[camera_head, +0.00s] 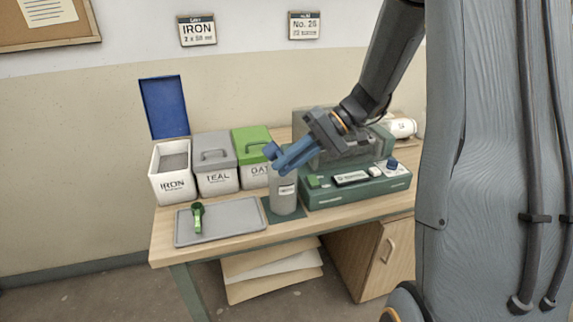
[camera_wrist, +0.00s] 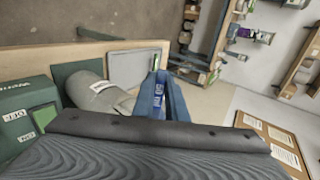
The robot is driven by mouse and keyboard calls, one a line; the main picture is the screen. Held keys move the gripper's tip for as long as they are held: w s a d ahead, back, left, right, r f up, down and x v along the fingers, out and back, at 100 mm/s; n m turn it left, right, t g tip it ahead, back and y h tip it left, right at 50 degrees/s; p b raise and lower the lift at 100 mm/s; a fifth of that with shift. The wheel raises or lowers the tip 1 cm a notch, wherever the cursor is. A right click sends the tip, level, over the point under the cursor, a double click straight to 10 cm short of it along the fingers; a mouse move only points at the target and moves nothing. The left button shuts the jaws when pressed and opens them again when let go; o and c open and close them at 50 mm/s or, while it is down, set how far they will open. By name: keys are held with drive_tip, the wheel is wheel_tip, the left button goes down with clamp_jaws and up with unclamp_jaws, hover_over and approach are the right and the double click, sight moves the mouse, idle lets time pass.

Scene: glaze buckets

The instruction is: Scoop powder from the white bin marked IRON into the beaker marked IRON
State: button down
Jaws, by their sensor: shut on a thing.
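The white bin marked IRON (camera_head: 173,186) stands at the left back of the table. Its blue lid (camera_head: 164,108) is up, and grey powder (camera_head: 175,161) shows inside. The green scoop (camera_head: 197,219) lies on the grey tray (camera_head: 237,232) in front of the bins. A grey labelled beaker (camera_head: 284,201) stands upright on a dark green mat (camera_head: 270,215); its label is too small to read. The beaker also shows in the wrist view (camera_wrist: 90,88). My gripper (camera_head: 280,156) is over the beaker's top, its blue fingers close together. What lies between them (camera_wrist: 158,90) is unclear.
A bin marked TEAL (camera_head: 218,181) with a grey lid and a green-lidded bin (camera_head: 254,175) stand right of IRON, both closed. A green device (camera_head: 350,189) stands right of the beaker, with a transparent box (camera_head: 310,122) behind it. The tray's front is clear.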

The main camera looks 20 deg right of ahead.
drive_tip(key=shift+d+r+y+b, duration=0.15)
drive_tip(key=shift+y+b, duration=0.3)
drive_tip(key=shift+y, duration=0.3)
drive_tip(key=shift+d+y+b, duration=0.15)
drive_tip(key=shift+y+b, duration=0.3)
drive_tip(key=shift+y, duration=0.3)
wheel_tip(320, 180, up, 3)
drive_tip(key=h+p, duration=0.6)
drive_tip(key=p, duration=0.1)
drive_tip(key=shift+a+h+p, duration=0.1)
drive_tip(key=shift+h+p, duration=0.2)
drive_tip(key=shift+p, duration=0.1)
drive_tip(key=h+p, duration=0.2)
drive_tip(key=p, duration=0.1)
drive_tip(key=r+h+p, duration=0.1)
drive_tip(key=p, duration=0.1)
drive_tip(key=shift+h+p, duration=0.4)
drive_tip(key=shift+r+h+p, duration=0.2)
drive_tip(key=shift+h+p, duration=0.4)
drive_tip(key=shift+p, duration=0.55)
